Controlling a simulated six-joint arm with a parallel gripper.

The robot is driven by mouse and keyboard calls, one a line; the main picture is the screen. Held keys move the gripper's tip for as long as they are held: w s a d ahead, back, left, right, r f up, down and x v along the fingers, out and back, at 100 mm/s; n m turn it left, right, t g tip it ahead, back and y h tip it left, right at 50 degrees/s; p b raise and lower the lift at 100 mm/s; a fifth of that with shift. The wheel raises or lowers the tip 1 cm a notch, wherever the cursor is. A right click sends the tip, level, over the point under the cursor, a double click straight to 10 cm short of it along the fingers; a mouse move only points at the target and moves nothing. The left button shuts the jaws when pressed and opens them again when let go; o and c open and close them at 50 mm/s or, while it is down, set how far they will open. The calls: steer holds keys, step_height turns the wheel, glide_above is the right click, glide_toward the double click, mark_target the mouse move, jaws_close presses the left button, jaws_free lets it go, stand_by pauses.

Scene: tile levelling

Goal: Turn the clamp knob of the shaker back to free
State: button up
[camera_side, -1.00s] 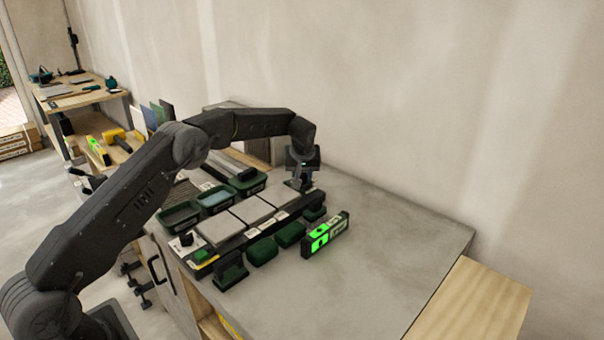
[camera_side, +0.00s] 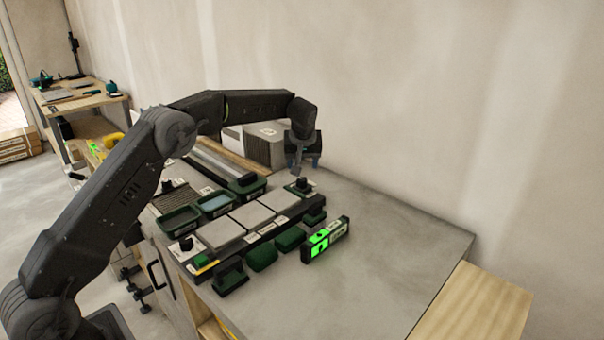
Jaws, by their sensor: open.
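A long dark bench unit with pale tiles (camera_side: 247,215) along its top stands on the table; I take it to be the shaker. A black knob (camera_side: 302,184) on a light plate sits at its far right end. Another black knob (camera_side: 186,243) on a white plate sits at its near left end. I cannot tell from their labels which is the clamp knob, and the knob setting is too small to read. My gripper (camera_side: 306,168) points down, open and empty, just above and behind the far right knob, apart from it.
Green trays (camera_side: 180,220) line the unit's back side. Dark green blocks (camera_side: 262,254) and a level with bright green faces (camera_side: 325,240) lie in front. A grey box (camera_side: 266,148) stands behind, near the wall. The table's right part is clear.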

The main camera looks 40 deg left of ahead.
steer(key=v, duration=0.6)
steer(key=shift+r, duration=0.25)
steer(key=shift+s, duration=0.1)
steer(key=s+d+r+m+h, duration=0.1)
steer(key=s+d+r, duration=0.15)
steer(key=s, duration=0.35)
steer(key=s+d+r+m+t, duration=0.1)
steer(key=s+d+r+m, duration=0.1)
steer(key=s+r, duration=0.3)
steer(key=s+d+r+m+h, duration=0.1)
steer(key=s+d+r, duration=0.15)
steer(key=s, duration=0.45)
steer(key=s+d+f+m, duration=0.2)
steer(key=s+f, duration=0.1)
steer(key=s, duration=0.8)
steer(key=s+d+f+m+t+h, duration=0.1)
steer(key=s+d+f+m, duration=0.2)
steer(key=s, duration=0.8)
steer(key=shift+s+f, duration=0.2)
steer(key=shift+s, duration=0.15)
